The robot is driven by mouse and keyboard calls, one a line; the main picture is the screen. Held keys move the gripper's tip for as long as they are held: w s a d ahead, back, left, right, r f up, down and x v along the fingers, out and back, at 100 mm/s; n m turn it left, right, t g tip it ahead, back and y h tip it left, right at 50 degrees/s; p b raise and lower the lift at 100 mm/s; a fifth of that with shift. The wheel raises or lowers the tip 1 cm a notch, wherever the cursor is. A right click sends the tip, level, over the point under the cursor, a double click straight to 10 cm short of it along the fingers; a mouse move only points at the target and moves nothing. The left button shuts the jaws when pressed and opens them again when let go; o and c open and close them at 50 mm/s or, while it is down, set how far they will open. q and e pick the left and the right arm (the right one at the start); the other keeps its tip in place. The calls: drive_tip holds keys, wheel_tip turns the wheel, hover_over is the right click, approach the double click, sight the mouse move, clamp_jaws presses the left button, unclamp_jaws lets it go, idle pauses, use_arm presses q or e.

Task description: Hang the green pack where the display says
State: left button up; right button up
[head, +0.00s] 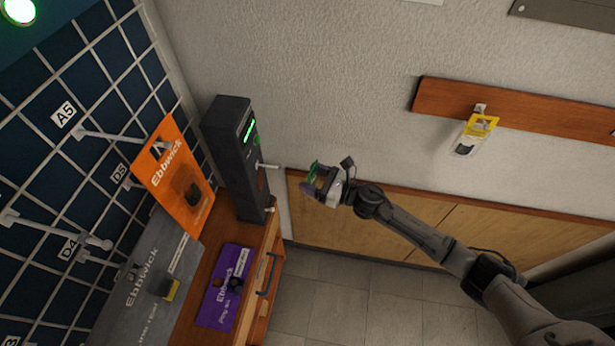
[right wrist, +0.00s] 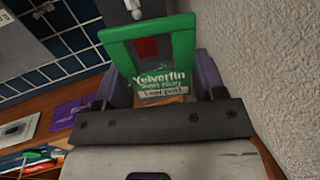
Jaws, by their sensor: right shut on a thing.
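My right gripper (head: 325,187) is shut on the green pack (head: 314,171), held in the air to the right of the dark display unit (head: 232,150). In the right wrist view the green pack (right wrist: 150,60) is a green frame with a dark red middle and white lettering "Yelverfin", between the fingers. The unit has a small lit green display (head: 249,130), too small to read. A pale peg (head: 268,166) sticks out of the unit's side toward the pack, apart from it. In the right wrist view a white rod end (right wrist: 107,8) shows beside the pack's top. My left gripper is not seen.
A dark blue grid panel (head: 50,130) at left bears pegs and labels A5, D5 and D4. An orange pack (head: 170,170) and grey pack (head: 145,285) are there. A purple pack (head: 225,287) lies on the wooden bench.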

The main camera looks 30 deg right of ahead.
drive_tip(key=shift+s+d, duration=0.4)
drive_tip(key=shift+d, duration=0.1)
drive_tip(key=shift+s+d, duration=0.15)
idle(0.4)
idle(0.6)
idle(0.5)
